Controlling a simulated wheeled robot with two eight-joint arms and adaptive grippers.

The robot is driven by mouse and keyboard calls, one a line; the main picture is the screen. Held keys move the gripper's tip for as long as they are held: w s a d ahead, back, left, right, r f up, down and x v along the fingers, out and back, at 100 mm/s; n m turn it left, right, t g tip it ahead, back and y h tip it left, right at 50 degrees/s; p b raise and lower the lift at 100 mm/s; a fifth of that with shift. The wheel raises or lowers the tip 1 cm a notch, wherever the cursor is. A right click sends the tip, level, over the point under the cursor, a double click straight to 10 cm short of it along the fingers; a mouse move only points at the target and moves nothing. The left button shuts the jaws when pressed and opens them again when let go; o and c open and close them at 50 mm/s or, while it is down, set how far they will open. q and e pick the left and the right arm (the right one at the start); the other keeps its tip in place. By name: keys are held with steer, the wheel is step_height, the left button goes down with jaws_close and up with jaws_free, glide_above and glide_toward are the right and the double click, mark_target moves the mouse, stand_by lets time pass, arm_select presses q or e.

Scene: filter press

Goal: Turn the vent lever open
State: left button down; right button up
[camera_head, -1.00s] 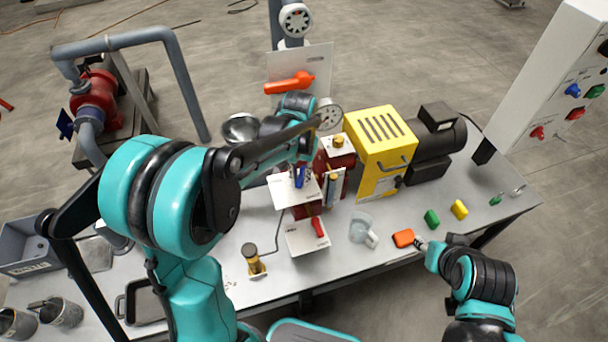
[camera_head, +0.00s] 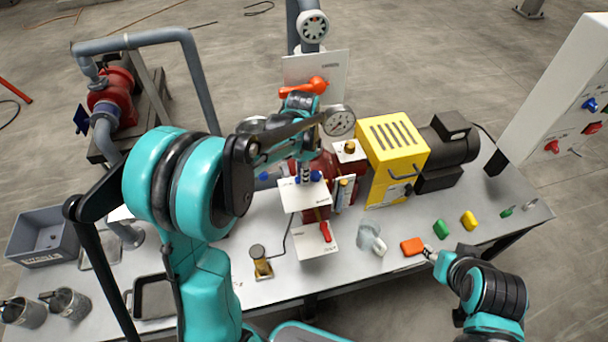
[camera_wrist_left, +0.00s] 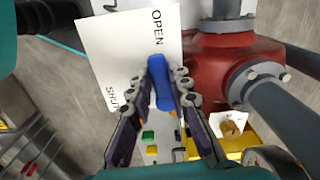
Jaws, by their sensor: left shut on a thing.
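A blue lever (camera_wrist_left: 159,68) stands in front of a white plate (camera_wrist_left: 112,40) marked OPEN and SHUT in the left wrist view. My left gripper (camera_wrist_left: 162,88) has its two fingers on either side of the lever and is shut on it. In the head view, the blue lever (camera_head: 316,177) shows beside the left gripper (camera_head: 305,172), lying roughly sideways over the white plate (camera_head: 303,197). The wrist and fingers partly hide it there. My right gripper (camera_head: 429,252) is low at the right, close to an orange block; its finger opening is too small to tell.
An orange lever (camera_head: 306,87) is on a plate behind, and a red lever (camera_head: 326,231) is on a lower plate. A gauge (camera_head: 339,122) and yellow housing (camera_head: 392,148) stand close to the left arm. A jug (camera_head: 371,240) and orange block (camera_head: 411,246) are on the bench.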

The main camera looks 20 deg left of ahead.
arm_select(q)
steer(key=shift+w+a+m, duration=0.15)
steer(key=shift+m, duration=0.35)
steer(key=c, duration=1.4)
jaws_free()
step_height(320, 180, up, 12)
